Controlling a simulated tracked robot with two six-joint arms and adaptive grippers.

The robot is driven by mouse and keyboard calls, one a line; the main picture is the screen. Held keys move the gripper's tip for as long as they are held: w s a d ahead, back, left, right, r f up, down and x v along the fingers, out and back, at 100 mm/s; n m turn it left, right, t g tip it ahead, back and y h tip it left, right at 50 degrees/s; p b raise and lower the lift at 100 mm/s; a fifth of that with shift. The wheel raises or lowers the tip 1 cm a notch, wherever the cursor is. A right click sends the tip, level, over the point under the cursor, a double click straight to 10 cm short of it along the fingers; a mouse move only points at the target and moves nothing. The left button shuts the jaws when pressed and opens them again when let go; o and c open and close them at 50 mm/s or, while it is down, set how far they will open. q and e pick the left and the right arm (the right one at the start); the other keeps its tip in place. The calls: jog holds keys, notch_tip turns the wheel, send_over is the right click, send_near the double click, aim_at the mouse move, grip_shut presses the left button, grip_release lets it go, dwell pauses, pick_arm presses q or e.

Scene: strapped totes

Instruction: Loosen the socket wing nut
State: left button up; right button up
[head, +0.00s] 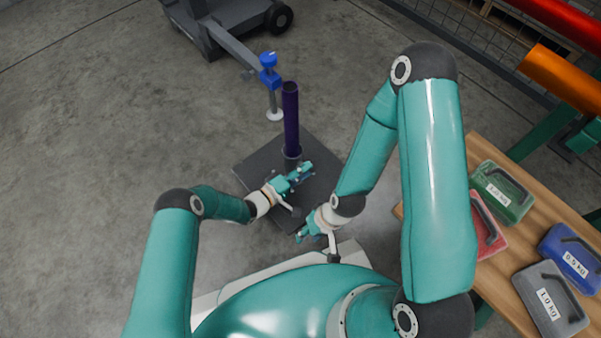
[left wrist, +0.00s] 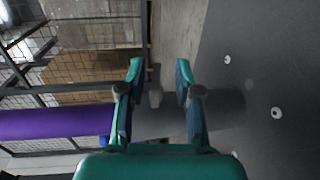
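A purple post (head: 291,118) stands upright in a grey socket (head: 292,160) on a dark base plate (head: 255,160). In the left wrist view the post (left wrist: 55,121) lies sideways and runs into the socket (left wrist: 225,110) behind the fingers. A small grey knob-like piece (left wrist: 155,97) shows between the fingertips; it may be the wing nut, but its wings are not clear. My left gripper (head: 305,172) is just in front of the socket; its fingers stand apart with nothing gripped (left wrist: 160,70). My right gripper (head: 300,236) is lower, near my base; its finger gap is too small to tell.
A wheeled cart (head: 235,25) reaches out with a blue clamp (head: 269,75) close behind the post. A wooden table (head: 495,292) at right carries green, red, blue and grey labelled cases. Orange (head: 563,80) and red pipes lie beyond it. The floor at left is clear.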

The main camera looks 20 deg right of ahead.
pick_arm(q)
jog(key=shift+w+a, duration=0.1)
jog(key=shift+a+r, duration=0.15)
jog(key=shift+a, duration=0.45)
jog(key=v, duration=1)
jog(key=shift+s+a, duration=0.3)
jog(key=shift+s, duration=0.1)
